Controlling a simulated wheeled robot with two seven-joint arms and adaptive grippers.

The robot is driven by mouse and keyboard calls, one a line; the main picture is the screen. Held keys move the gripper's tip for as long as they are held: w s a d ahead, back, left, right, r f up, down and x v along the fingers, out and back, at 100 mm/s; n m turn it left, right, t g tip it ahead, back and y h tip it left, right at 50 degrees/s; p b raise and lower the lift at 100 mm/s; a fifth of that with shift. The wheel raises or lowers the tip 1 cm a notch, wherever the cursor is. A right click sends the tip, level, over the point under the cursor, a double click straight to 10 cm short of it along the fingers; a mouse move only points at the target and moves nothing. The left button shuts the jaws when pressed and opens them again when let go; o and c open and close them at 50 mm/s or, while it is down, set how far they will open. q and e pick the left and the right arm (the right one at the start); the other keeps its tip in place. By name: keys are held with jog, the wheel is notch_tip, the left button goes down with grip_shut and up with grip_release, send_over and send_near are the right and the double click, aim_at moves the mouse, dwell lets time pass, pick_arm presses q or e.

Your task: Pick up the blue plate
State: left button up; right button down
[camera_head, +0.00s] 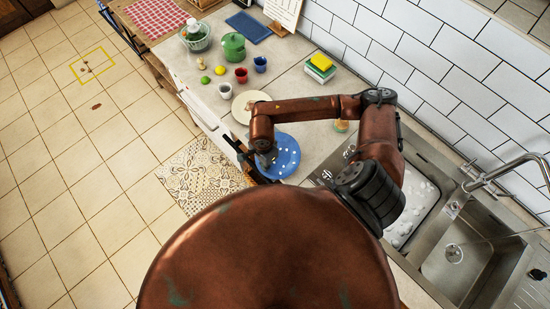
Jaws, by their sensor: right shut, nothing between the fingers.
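The blue plate (287,158) lies on the counter near its front edge, left of the sink. It has pale specks or bits on it. My right gripper (267,160) is at the plate's left side, pointing down, with the copper arm reaching over the plate's far edge. The gripper is shut and small in the picture. I cannot tell whether it touches the plate. Part of the plate's far and left rim is hidden by my arm. My left gripper is not in view.
A cream plate (249,104) lies just behind. Cups, including a red one (241,75), a green pot (233,46), and a sponge stack (320,66) stand further back. The double sink (465,250) is at right. A patterned rug (200,177) lies on the floor.

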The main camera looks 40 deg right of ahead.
jog(key=shift+s+a+f, duration=0.1)
jog(key=shift+a, duration=0.25)
